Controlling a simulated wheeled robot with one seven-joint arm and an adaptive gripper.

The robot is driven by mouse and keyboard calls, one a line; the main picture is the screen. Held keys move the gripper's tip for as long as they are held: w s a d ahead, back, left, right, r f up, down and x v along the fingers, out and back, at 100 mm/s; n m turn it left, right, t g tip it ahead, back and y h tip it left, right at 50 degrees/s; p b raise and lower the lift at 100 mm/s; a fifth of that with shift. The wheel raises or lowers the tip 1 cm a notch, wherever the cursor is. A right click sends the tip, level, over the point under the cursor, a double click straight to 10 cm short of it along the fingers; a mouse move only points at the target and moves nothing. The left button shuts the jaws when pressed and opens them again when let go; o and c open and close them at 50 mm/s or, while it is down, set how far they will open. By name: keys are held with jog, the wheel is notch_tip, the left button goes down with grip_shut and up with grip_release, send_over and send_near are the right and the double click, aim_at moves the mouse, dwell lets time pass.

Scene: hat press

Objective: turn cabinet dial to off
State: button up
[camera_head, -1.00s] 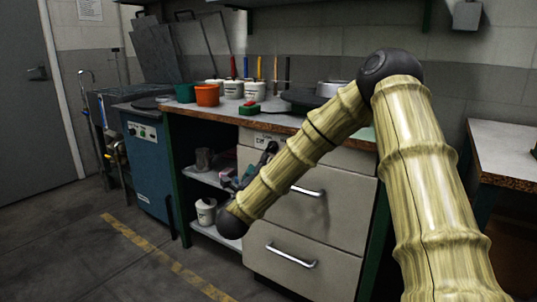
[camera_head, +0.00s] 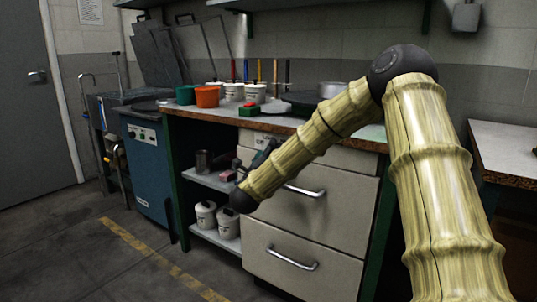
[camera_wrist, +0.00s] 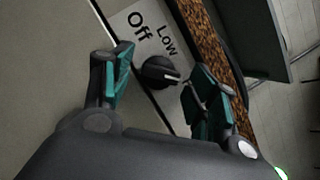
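The cabinet dial (camera_wrist: 158,72) is a black round knob with a white pointer mark, on a pale panel (camera_wrist: 124,18) with the printed words "Off" and "Low". In the wrist view its mark points right, toward my right finger, and not at "Off". My gripper (camera_wrist: 161,78) is open, with one teal-padded finger on each side of the dial. The left finger looks apart from the knob; I cannot tell whether the right one touches it. In the head view my gripper (camera_head: 262,154) is partly hidden behind my arm, in front of the cabinet's top panel (camera_head: 247,138).
Drawers with metal handles (camera_head: 293,258) lie below the panel. The worktop (camera_head: 215,114) above carries an orange pot (camera_head: 207,97), white pots and a red-and-green object (camera_head: 250,109). Open shelves (camera_head: 212,181) with white containers stand left. Floor in front is clear.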

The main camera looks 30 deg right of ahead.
jog(key=c, duration=1)
jog(key=shift+r+p, duration=0.1)
jog(key=shift+p, duration=0.25)
jog(key=shift+r+n+p, duration=0.2)
jog(key=shift+n+p, duration=0.6)
jog(key=shift+o, duration=0.2)
jog(key=n+y+p, duration=0.1)
jog(key=n+p, duration=0.1)
jog(key=p, duration=0.1)
jog(key=shift+s+r+n+y, duration=0.1)
jog(key=shift+r+n+y, duration=0.1)
jog(key=shift+n+y, duration=0.15)
jog(key=shift+w+a+r+n+g+y+p, duration=0.1)
jog(key=shift+n+g+y+p, duration=0.75)
jog(key=shift+n+p, duration=3)
jog(key=shift+w+d+r+n+g+y+p, duration=0.1)
jog(key=shift+n+g+p, duration=1.5)
jog(key=shift+p, duration=4.3)
jog(key=shift+a+n+g+y+p, duration=0.1)
jog(key=shift+n+g+y+p, duration=0.65)
jog(key=shift+n+p, duration=3.2)
jog(key=shift+f+m+g+h+p, duration=0.1)
jog(key=shift+m+g+h+p, duration=0.25)
jog(key=shift+m+p, duration=0.65)
